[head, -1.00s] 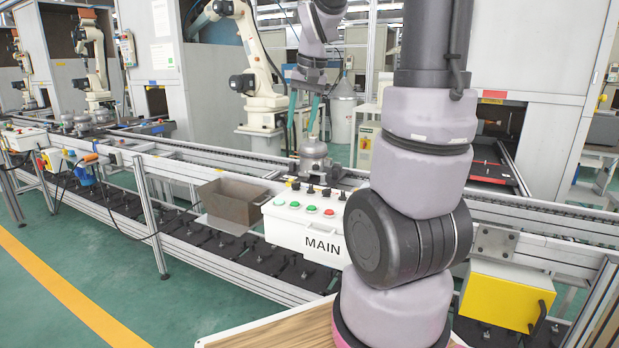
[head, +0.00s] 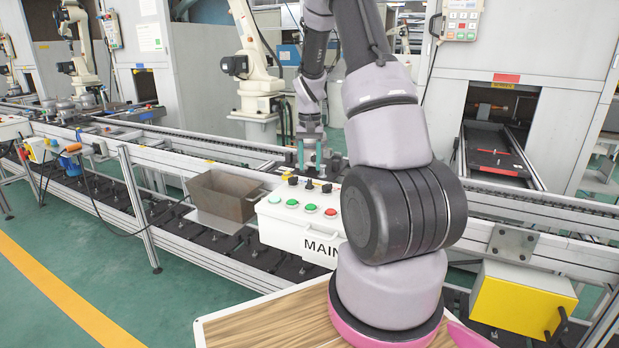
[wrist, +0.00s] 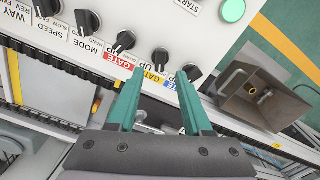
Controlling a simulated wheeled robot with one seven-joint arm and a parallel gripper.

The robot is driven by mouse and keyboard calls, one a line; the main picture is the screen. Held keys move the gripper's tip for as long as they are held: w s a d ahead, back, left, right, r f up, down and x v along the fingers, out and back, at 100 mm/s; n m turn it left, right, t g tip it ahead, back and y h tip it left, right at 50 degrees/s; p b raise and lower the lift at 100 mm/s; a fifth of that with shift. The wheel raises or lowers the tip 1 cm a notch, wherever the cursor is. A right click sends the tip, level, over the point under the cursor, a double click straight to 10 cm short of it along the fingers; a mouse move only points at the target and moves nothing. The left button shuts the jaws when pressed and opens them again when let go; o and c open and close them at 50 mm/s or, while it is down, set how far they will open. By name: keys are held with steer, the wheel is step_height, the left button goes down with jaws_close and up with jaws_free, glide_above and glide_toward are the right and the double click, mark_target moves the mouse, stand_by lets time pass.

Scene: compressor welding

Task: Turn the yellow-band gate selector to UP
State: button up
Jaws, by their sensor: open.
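The yellow-band gate selector (wrist: 160,58) is a black knob on the white control panel, with a yellow GATE label (wrist: 153,78) beside it. It lies just beyond and between my fingertips in the wrist view. My gripper (wrist: 160,74) is open and empty, with one teal finger to each side of the knob's line; I cannot tell whether they touch it. The knob's exact pointing is too small to read. In the head view my gripper (head: 309,168) points down over the back knob row of the white MAIN box (head: 285,228).
A red-label selector (wrist: 124,41) and a blue-label selector (wrist: 192,73) flank the yellow one closely. A green START button (wrist: 233,10) is on the panel. A brown open bin (head: 222,200) stands left of the box. The conveyor rail (head: 215,150) runs behind.

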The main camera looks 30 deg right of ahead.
mark_target(310, 181)
step_height(310, 181, down, 5)
steer(key=shift+f, duration=0.2)
jaws_close()
